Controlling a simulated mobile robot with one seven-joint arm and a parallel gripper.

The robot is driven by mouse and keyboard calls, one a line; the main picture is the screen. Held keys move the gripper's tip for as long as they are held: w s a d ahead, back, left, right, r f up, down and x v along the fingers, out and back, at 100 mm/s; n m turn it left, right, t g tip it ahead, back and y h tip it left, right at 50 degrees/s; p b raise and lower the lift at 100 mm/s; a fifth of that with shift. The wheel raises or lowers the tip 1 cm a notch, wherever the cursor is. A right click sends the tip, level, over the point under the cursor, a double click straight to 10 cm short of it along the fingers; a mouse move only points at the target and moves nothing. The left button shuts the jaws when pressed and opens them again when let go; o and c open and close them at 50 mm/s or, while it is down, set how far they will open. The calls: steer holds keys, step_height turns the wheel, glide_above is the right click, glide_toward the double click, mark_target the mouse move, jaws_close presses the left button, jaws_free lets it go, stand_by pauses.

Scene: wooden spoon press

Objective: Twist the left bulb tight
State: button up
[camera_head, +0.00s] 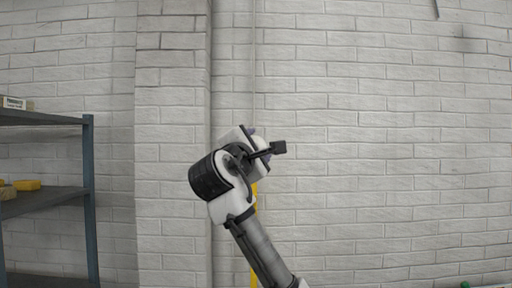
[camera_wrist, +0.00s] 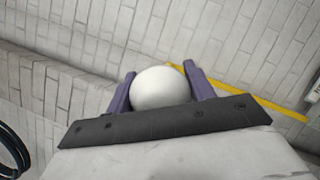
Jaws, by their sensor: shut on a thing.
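A smooth white rounded bulb (camera_wrist: 160,90) shows in the wrist view between the two purple fingers of my gripper (camera_wrist: 159,70). The fingers are shut on it, one on each side. Its lower part is hidden behind the dark bar at the gripper's base. I cannot tell from this view whether it sits in a socket. In the head view my arm reaches up in front of the wall, and only bits of the purple fingers show; the bulb is hidden there. No second bulb is in view.
A white brick wall (camera_head: 400,120) fills the background, with a brick pillar (camera_head: 172,150) at left. A dark metal shelf (camera_head: 90,200) with a yellow item (camera_head: 27,185) stands at far left. A yellow strip (camera_wrist: 268,107) shows behind the gripper. The right side looks open.

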steer(key=shift+m, duration=0.5)
steer(key=o, duration=1)
steer(key=shift+d, duration=0.1)
steer(key=b+v, duration=0.5)
steer(key=v, duration=0.9)
steer(key=shift+r+b, duration=0.15)
steer(key=shift+b, duration=0.15)
